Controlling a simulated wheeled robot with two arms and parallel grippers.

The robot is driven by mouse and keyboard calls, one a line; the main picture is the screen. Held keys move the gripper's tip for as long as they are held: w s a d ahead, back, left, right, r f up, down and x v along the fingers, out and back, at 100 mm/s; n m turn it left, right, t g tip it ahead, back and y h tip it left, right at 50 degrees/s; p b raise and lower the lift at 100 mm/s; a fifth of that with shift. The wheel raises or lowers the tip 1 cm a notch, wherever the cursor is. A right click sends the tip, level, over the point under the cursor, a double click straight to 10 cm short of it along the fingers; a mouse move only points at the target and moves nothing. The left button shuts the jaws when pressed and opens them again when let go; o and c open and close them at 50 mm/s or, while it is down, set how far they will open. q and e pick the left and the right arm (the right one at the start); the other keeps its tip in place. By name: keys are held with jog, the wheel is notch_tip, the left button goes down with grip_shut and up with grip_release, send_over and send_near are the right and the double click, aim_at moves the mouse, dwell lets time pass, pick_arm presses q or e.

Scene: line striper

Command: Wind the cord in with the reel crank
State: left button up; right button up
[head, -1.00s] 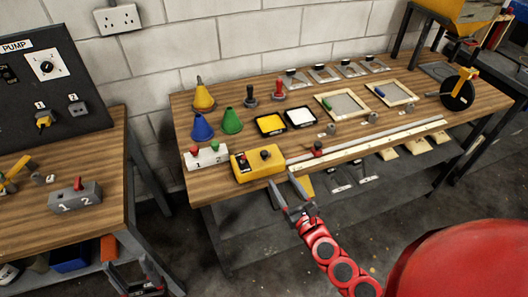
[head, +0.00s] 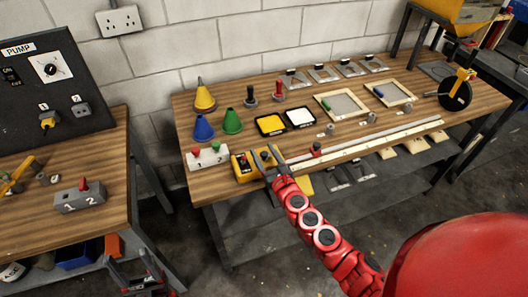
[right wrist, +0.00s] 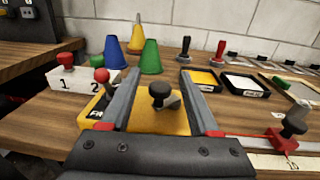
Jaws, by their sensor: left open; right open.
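A black reel disc (head: 456,95) with a yellow upright part (head: 465,75) stands at the far right end of the wooden table. A short grey bar sticks out to its left; I cannot make out a crank or a cord clearly. My right gripper (head: 266,154) is open over the yellow box (head: 241,166) at the table's front edge. In the right wrist view the box's black knob (right wrist: 160,95) shows between the two open fingers; I cannot tell whether they touch it. My left gripper (head: 131,264) is open and empty, low at the bottom left, far from the reel.
A long rail (head: 370,141) with a small red slider (head: 316,149) runs along the table front. Cones, two red-and-black handles, paint trays and framed screens (head: 339,105) stand behind. A white two-button box (head: 206,157) is left of the yellow box. A second table (head: 90,175) stands left.

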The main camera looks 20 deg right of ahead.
aim_at(274, 161)
grip_shut()
dwell(0.3)
